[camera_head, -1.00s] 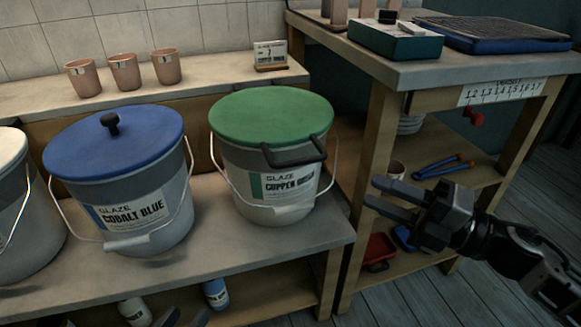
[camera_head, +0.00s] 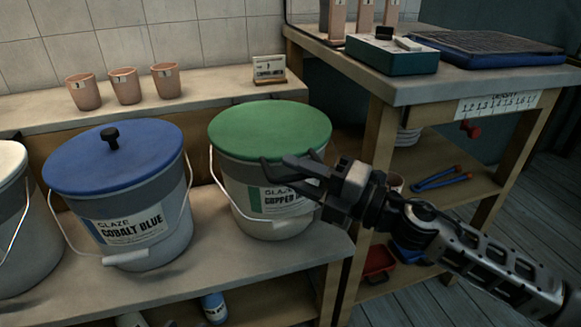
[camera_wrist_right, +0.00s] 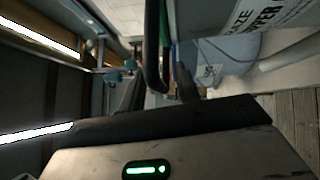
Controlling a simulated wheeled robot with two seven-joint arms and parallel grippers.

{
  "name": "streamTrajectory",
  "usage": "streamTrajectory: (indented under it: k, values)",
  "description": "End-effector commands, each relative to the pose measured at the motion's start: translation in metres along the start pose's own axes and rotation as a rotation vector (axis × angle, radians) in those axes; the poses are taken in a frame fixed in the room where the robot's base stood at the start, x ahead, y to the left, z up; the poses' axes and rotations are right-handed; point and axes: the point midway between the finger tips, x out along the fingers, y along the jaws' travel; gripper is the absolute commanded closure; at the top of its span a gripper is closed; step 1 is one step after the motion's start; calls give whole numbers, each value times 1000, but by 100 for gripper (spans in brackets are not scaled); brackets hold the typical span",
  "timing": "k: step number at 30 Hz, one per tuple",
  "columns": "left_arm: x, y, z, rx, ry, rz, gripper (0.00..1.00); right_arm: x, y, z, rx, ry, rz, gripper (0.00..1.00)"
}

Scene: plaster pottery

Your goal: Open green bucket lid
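The green lid (camera_head: 270,128) sits flat on the white bucket (camera_head: 240,188) labelled as a copper glaze. Its dark handle at the front right rim is mostly covered by my right gripper in the head view. My right gripper (camera_head: 272,170) reaches in from the right, its fingers at the front of the lid. In the right wrist view the black handle (camera_wrist_right: 152,45) runs down between the two spread fingers (camera_wrist_right: 160,92). The fingers look apart, not closed on it. My left gripper cannot be made out.
A bucket with a blue lid (camera_head: 115,153) stands left of the green one, with a white bucket (camera_head: 30,240) beyond. Clay cups (camera_head: 125,86) and a small card (camera_head: 268,70) stand on the ledge behind. A workbench (camera_head: 440,85) stands at the right.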

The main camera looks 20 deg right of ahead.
Motion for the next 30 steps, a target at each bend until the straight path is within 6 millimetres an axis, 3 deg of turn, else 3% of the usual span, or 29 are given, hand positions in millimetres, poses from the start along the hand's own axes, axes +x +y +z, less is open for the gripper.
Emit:
streamTrajectory:
  k: [6,14,15,18,30]
  values:
    - [-1,-1,6,5,-24,-6,64,15,0,0,0,0,0,67]
    - [0,-2,11,5,-36,-9,64,16,0,0,0,0,-1,67]
    - [0,-2,11,5,-35,-9,64,16,0,0,0,0,-1,70]
    - [0,-2,10,5,-35,-9,64,16,0,0,0,0,0,98]
    - [-2,-1,1,10,-39,-9,64,16,6,3,7,-3,-9,100]
